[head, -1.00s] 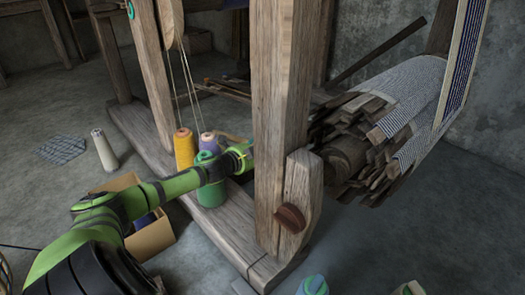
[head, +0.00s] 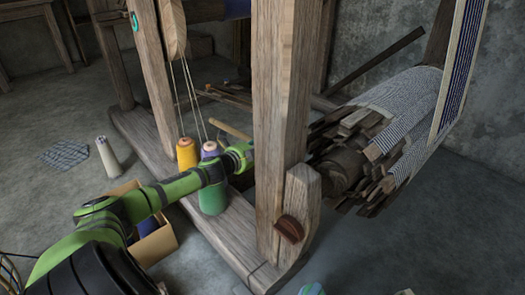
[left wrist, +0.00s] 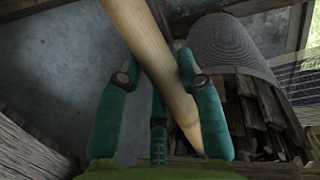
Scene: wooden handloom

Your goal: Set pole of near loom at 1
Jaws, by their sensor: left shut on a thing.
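The near loom's thick front post (head: 283,110) stands upright in the head view, with a short shaped block (head: 303,210) and a dark red-brown knob (head: 289,229) at its foot. A pale round wooden pole (left wrist: 150,45) runs slanting between the teal fingers of my left gripper (left wrist: 158,68) in the left wrist view. The gripper is shut on it. In the head view my left arm reaches behind the post, which hides the gripper. A pale stick end (head: 231,129) shows left of the post; it may be the same pole. I see no mark reading 1. My right gripper is not recognisable.
Orange (head: 187,153) and green (head: 213,195) thread cones stand on the loom's base beam (head: 232,238). A cardboard box (head: 155,243) is beside my arm. The cloth roll (head: 400,95) with wooden slats lies right of the post. Floor is clear at right.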

